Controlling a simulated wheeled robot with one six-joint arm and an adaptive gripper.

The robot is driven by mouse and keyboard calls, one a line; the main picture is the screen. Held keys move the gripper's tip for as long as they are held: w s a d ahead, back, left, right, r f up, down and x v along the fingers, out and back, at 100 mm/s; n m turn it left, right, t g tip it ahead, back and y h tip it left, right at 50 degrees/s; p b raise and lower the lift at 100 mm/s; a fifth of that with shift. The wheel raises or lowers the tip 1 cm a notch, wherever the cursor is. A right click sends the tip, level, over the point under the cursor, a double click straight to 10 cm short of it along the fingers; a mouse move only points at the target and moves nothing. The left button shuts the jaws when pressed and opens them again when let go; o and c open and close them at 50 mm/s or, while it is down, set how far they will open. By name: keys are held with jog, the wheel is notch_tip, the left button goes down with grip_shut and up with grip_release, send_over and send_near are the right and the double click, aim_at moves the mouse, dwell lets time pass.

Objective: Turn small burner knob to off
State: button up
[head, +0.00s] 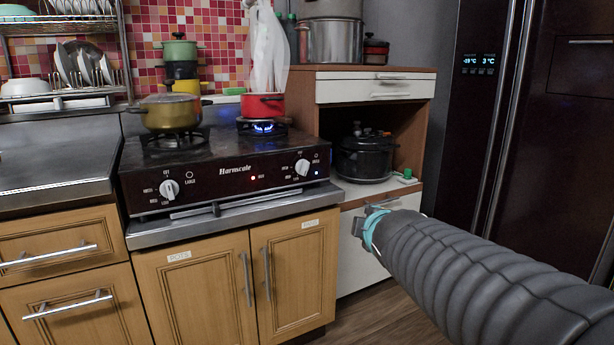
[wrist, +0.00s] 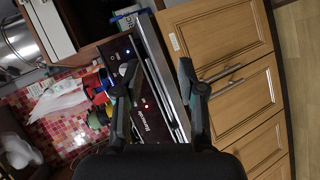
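The small burner knob (head: 302,167) is a white knob at the right end of the dark stove front (head: 235,178), beside a label. The burner above it shows a blue flame (head: 262,127) under a red pot (head: 262,106). A second white knob (head: 169,189) sits at the left end, by the "LARGE" label. My gripper (head: 370,222) is right of the stove and lower than the knob, apart from it; its fingers are mostly hidden in the head view. In the wrist view my gripper (wrist: 158,65) is open and empty, with the stove front (wrist: 150,120) beyond its fingers.
A yellow pot (head: 170,112) stands on the left burner. A steel ledge (head: 180,233) juts out below the knobs, above wooden cabinet doors (head: 205,290). A wooden shelf unit (head: 405,130) with a black pot (head: 365,158) and a fridge (head: 490,150) stand to the right.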

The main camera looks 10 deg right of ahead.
jog(key=w+r+n+t+y+b, duration=0.1)
jog(key=w+r+n+t+y, duration=0.15)
jog(key=w+n, duration=0.6)
jog(key=n+t+y+b, duration=0.2)
jog(key=n+y, duration=0.4)
jog(key=n, duration=0.8)
send_near(307, 168)
jog(key=shift+m, duration=0.25)
jog(key=p+x, duration=0.2)
jog(key=x, duration=0.6)
jog(key=shift+w+a, duration=0.2)
jog(key=shift+w, duration=0.15)
